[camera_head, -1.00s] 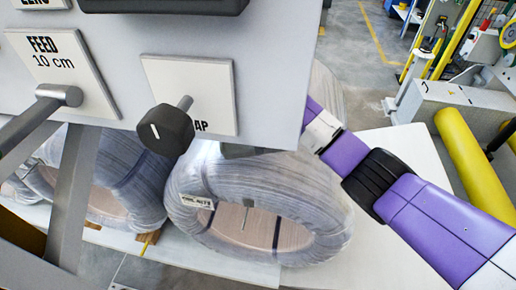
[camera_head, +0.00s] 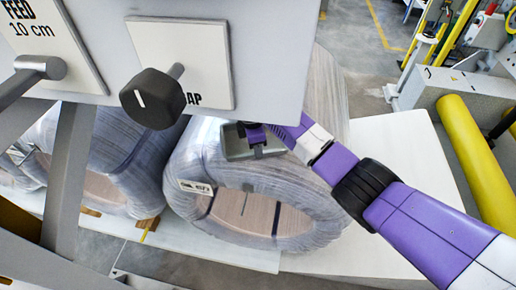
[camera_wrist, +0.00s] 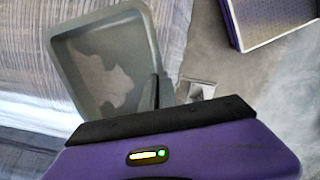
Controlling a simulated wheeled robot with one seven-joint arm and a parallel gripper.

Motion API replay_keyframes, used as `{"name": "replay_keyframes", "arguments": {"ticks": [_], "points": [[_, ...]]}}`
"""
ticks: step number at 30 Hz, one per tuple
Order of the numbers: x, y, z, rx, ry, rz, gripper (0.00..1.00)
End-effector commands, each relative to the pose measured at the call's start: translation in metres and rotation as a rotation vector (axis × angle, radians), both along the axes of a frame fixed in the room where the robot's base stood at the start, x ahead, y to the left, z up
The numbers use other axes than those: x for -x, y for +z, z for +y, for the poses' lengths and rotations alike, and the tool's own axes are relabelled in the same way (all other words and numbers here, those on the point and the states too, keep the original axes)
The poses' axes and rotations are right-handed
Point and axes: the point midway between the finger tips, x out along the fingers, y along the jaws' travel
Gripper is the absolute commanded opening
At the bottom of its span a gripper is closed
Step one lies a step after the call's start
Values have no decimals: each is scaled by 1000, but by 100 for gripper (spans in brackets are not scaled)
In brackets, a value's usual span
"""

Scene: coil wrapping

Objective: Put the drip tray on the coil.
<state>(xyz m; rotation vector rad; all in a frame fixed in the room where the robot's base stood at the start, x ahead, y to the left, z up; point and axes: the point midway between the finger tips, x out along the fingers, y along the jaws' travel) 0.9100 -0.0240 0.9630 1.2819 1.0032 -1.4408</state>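The drip tray (camera_head: 234,143) is a shallow grey-green square tray at the top of the wrapped coil (camera_head: 300,185) in the head view. In the wrist view the tray (camera_wrist: 90,70) shows its open inside, with a pale patch on its floor. My gripper (camera_head: 258,147) is at the tray's right side. In the wrist view my gripper (camera_wrist: 157,92) has its dark fingers close together on the tray's near right wall, shut on it. The coil's wrapped surface (camera_wrist: 25,55) lies behind the tray. I cannot tell whether the tray touches the coil.
A machine panel with a knob (camera_head: 153,99) hangs close above the coil's left side. A second wrapped coil (camera_head: 115,165) stands to the left. A white platform (camera_head: 395,150) is bare to the right, with a yellow roller (camera_head: 475,150) beyond it.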

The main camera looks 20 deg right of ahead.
Motion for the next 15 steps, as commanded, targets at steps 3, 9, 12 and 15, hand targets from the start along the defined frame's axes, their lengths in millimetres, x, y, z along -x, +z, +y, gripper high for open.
{"name": "replay_keyframes", "arguments": {"ticks": [3,9,12,15], "points": [[0,0,0,0,0,-1,0],[0,-2,0,0,0,0,18],[0,-2,0,0,0,0,24],[0,-2,0,0,0,0,24]]}}
